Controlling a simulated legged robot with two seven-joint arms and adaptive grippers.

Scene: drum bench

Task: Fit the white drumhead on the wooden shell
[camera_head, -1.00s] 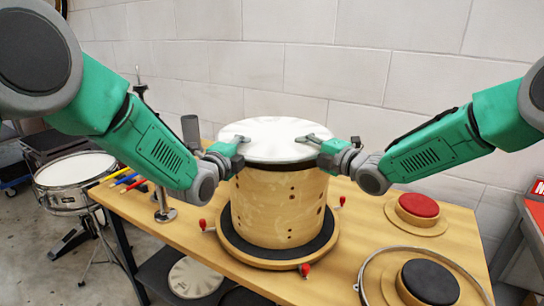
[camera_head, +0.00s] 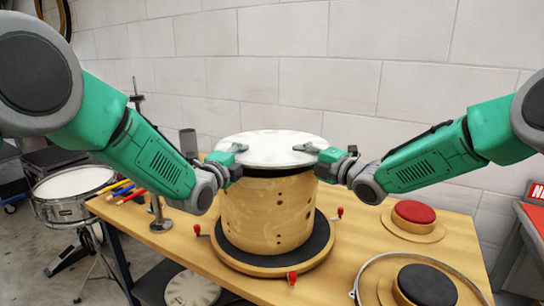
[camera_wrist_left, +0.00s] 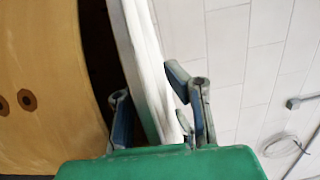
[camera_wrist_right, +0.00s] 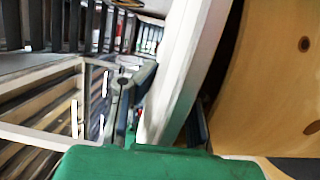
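The white drumhead (camera_head: 270,150) is level above the wooden shell (camera_head: 268,212), with a dark band between its rim and the shell's wood. I cannot tell if they touch. My left gripper (camera_head: 233,160) is shut on the drumhead's left rim; the left wrist view shows the rim (camera_wrist_left: 143,65) between the fingers (camera_wrist_left: 160,112). My right gripper (camera_head: 325,158) is shut on the right rim; the right wrist view shows the rim (camera_wrist_right: 182,65) between the fingers (camera_wrist_right: 165,118). The shell also shows in the left wrist view (camera_wrist_left: 45,60) and the right wrist view (camera_wrist_right: 275,75).
The shell stands upright on a round base (camera_head: 240,262) with a dark pad and red-tipped knobs. A red pad (camera_head: 416,211), a dark pad (camera_head: 428,285) and a metal hoop (camera_head: 366,268) lie at right. A metal stand (camera_head: 160,224) and pens (camera_head: 125,188) are at left.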

